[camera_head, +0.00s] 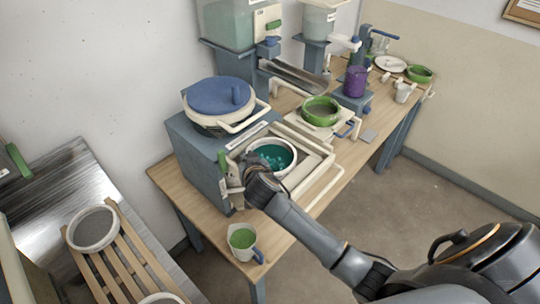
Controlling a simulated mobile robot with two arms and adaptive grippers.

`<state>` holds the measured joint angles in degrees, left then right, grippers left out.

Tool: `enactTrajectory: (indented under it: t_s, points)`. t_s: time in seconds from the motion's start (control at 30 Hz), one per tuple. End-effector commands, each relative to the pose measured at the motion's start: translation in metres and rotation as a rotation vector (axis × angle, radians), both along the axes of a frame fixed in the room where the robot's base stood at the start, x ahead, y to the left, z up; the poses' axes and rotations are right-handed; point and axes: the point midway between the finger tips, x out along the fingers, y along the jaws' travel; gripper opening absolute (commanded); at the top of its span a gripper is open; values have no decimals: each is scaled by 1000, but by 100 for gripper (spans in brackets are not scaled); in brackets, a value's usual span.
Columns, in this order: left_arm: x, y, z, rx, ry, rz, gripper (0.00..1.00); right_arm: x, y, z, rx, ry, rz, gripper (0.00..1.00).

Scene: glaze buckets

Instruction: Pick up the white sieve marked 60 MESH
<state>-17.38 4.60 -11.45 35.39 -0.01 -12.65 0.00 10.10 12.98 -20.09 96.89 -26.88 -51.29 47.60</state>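A white round sieve with grey mesh (93,229) lies on a slatted wooden rack (128,262) at the lower left. A second white-rimmed round thing (163,299) is cut off by the bottom edge. No 60 MESH marking is readable on either. A green-rimmed sieve (320,111) rests on the wooden table's apparatus. My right arm reaches in from the lower right. Its gripper (236,178) is at the near side of the white bucket of teal glaze (273,156), far from the white sieves. Its fingers blend with the pale frame there. My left gripper is not visible.
A blue-grey box (197,160) carries a blue-lidded white pot (219,98). A jug of green glaze (242,241) stands at the near table (205,215) corner. A purple container (355,81) and white cups stand farther back. A metal sink surface (55,195) lies beside the rack.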

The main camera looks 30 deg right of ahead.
Motion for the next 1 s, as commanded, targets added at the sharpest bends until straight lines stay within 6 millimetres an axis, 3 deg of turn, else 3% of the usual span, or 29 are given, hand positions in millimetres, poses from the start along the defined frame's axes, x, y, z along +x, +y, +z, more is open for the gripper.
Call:
enactTrajectory:
  t_s: [0.37,0.63,1.0]
  points:
    - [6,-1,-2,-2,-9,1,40,0,0,2,0,0,-1,0]
    - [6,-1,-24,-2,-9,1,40,-1,1,31,3,-6,1,0]
    - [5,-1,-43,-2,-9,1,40,-60,7,92,3,-3,2,0]
